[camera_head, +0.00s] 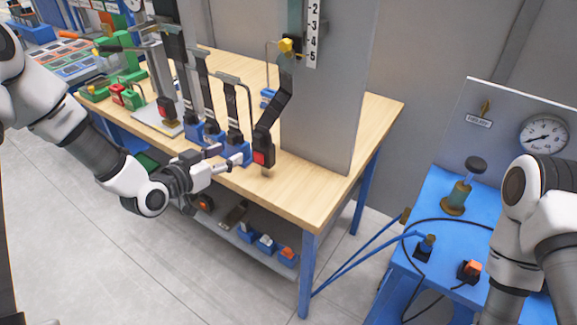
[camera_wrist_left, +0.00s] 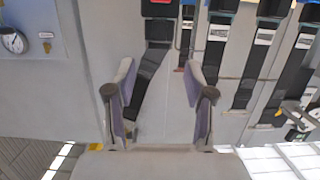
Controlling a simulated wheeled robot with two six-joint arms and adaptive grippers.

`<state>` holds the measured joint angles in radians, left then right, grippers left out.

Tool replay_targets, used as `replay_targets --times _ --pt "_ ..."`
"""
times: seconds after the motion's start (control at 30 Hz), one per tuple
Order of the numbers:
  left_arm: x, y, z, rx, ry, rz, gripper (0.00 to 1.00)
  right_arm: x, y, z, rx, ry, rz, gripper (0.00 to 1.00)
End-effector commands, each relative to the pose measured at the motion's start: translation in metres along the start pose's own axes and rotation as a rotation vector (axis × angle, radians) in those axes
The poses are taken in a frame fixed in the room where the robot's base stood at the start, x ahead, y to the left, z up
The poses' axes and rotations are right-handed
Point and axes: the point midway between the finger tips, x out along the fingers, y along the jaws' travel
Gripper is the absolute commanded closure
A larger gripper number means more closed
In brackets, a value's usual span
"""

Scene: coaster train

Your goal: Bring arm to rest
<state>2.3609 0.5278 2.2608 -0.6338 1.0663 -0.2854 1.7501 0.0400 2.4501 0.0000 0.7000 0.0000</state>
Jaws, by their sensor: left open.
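In the left wrist view the two fingers (camera_wrist_left: 160,80) stand apart. A black strap (camera_wrist_left: 147,85) shows between them, farther back; I cannot tell whether anything touches.
A grey upright panel (camera_head: 330,90) with a number scale (camera_head: 312,35) stands on the bench. A lower shelf (camera_head: 265,257) holds small blue bins. A blue stand (camera_head: 450,200) with a gauge (camera_head: 543,135) is at the right. Floor (camera_head: 130,260) is clear at the front left.

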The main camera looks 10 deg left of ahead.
Motion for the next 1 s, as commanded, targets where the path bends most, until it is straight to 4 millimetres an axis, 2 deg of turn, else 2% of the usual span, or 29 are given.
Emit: replay_targets --times 0.17,0.57,0.67,0.77,0.87,0.9,0.97,1.0 --pt "-0.015 0.001 -0.001 0.0 0.002 0.001 0.46 0.0 0.0 0.0 0.0 0.0 0.0 0.73" --pt "-0.016 0.001 0.0 0.001 0.0 0.002 0.46 0.0 0.0 0.0 0.0 0.0 0.0 0.73" --pt "-0.015 0.004 0.017 -0.003 -0.032 0.009 0.46 0.0 0.0 0.0 0.0 0.0 0.0 0.73" --pt "-0.013 0.024 0.064 0.012 -0.138 0.051 0.46 0.0 0.0 0.0 0.0 0.0 0.0 0.73" --pt "-0.022 0.059 0.139 0.021 -0.327 0.104 0.46 0.0 0.0 0.0 0.0 0.0 0.0 0.73" --pt "-0.031 0.073 0.172 0.014 -0.422 0.117 0.46 0.0 0.0 0.0 0.0 0.0 0.0 0.73" --pt "-0.05 0.093 0.22 -0.007 -0.571 0.126 0.46 0.0 0.0 0.0 0.0 0.0 0.0 0.73" --pt "-0.067 0.105 0.25 -0.027 -0.674 0.124 0.46 0.0 0.0 0.0 0.0 0.0 0.0 0.73"
